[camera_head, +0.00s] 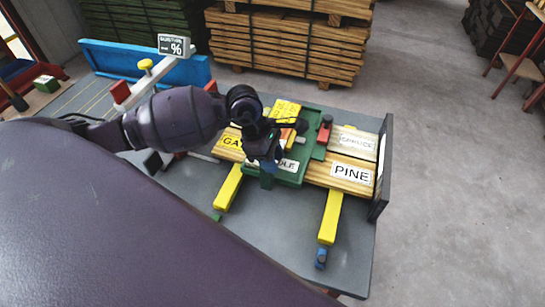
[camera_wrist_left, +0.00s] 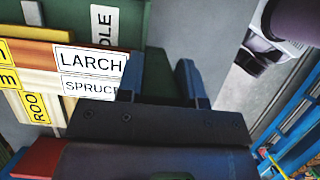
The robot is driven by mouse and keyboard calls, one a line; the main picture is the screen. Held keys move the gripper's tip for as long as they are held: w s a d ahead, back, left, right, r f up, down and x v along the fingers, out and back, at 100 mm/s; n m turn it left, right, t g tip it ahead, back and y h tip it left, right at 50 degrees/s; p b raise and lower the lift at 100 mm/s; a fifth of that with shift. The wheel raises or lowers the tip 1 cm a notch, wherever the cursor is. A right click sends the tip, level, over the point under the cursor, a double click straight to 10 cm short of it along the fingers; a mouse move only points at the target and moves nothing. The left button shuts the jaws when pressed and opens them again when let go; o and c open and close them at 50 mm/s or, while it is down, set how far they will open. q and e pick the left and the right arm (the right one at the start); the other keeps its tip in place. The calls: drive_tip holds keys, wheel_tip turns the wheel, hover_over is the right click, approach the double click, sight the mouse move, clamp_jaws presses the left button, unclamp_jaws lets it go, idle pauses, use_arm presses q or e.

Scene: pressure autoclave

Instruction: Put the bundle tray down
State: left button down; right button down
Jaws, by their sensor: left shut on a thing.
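The bundle tray appears to be the green tray (camera_head: 312,150), over the middle of the grey table. It carries yellow labelled pieces (camera_head: 285,109) and a white label ending in "DLE". My left gripper (camera_head: 268,172) is at its near left side, shut on the green part. In the left wrist view the green tray wall (camera_wrist_left: 160,75) is between the two fingers. LARCH (camera_wrist_left: 90,62) and SPRUCE labels show beside it. Whether the tray touches what is under it cannot be told. My right gripper is not in view.
Boards labelled PINE (camera_head: 340,176) and SPRUCE (camera_head: 353,143) lie right of the tray, across yellow rails (camera_head: 330,217). A dark upright plate (camera_head: 384,170) stands at the table's right end. A sign with "%" (camera_head: 174,46) stands at the back left. The table front (camera_head: 275,222) between the rails is clear.

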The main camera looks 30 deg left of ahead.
use_arm(q)
drive_tip(key=shift+w, duration=0.1)
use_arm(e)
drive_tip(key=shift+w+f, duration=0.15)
use_arm(q)
drive_tip(key=c, duration=1)
unclamp_jaws()
drive_tip(key=shift+o, duration=1.1)
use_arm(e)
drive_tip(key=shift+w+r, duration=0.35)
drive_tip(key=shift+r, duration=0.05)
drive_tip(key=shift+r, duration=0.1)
use_arm(q)
drive_tip(key=b+v, duration=0.1)
drive_tip(key=v, duration=1.1)
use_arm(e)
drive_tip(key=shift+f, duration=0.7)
use_arm(q)
drive_tip(key=shift+a, duration=0.1)
